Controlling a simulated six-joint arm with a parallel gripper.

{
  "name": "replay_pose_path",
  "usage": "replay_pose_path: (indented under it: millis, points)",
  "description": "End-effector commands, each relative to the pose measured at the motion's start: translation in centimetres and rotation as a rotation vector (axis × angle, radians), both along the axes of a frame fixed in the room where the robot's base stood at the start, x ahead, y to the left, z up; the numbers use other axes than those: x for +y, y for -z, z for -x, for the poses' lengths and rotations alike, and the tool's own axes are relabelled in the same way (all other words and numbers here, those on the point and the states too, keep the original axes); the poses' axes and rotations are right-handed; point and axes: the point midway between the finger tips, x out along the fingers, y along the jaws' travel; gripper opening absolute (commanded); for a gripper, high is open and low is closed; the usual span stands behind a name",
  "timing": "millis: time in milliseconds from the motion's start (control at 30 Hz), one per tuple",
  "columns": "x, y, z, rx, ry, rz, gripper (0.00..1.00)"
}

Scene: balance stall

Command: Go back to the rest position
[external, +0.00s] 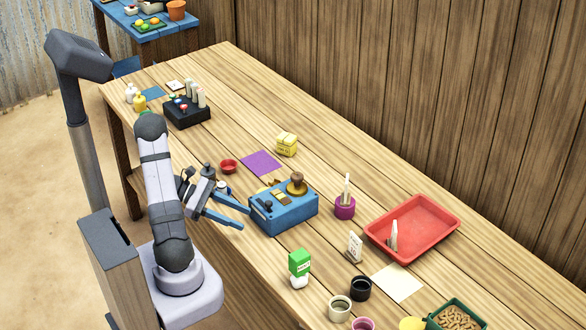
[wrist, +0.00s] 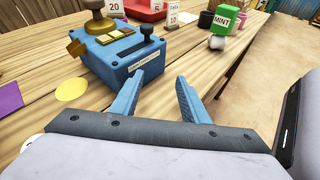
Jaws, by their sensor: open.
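My gripper (external: 236,216) has its two blue fingers spread apart with nothing between them. It hangs over the near edge of the table, just left of a blue box (external: 285,211) with a brass knob and a small lever on top. In the wrist view my gripper (wrist: 160,92) is open and points toward the blue box (wrist: 125,60), which stands beyond the left finger. The fingers look apart from the box, though the exact gap is hard to tell.
A red tray (external: 450,217), a purple pot (external: 345,210) and a green MINT carton (external: 299,263) stand to the right. A purple sheet (external: 261,163), a red bowl (external: 228,166), a yellow block (external: 286,145) and a black rack (external: 187,113) lie farther left. Bare wood (external: 345,165) shows behind the box.

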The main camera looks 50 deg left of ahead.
Motion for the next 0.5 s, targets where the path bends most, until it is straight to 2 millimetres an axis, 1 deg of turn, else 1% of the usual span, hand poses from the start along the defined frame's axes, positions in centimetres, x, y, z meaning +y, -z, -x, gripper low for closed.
replay_pose_path:
  millis: [33,100,167,200,300,333,400,500]
  points:
    - [-2.1,-0.8,0.0,0.016,0.103,-0.057,0.41]
    - [-4.6,-1.0,0.6,0.037,0.240,-0.134,0.41]
    - [-6.5,-1.2,1.3,0.047,0.367,-0.213,0.41]
    - [-7.8,-1.3,1.8,0.051,0.459,-0.270,0.41]
    - [-10.2,-1.8,3.4,0.043,0.689,-0.420,0.41]
    - [-10.7,-1.9,3.9,0.036,0.757,-0.467,0.41]
    - [-11.6,-2.3,4.9,0.010,0.916,-0.576,0.41]
    - [-12.4,-3.0,5.9,-0.048,1.137,-0.736,0.41]
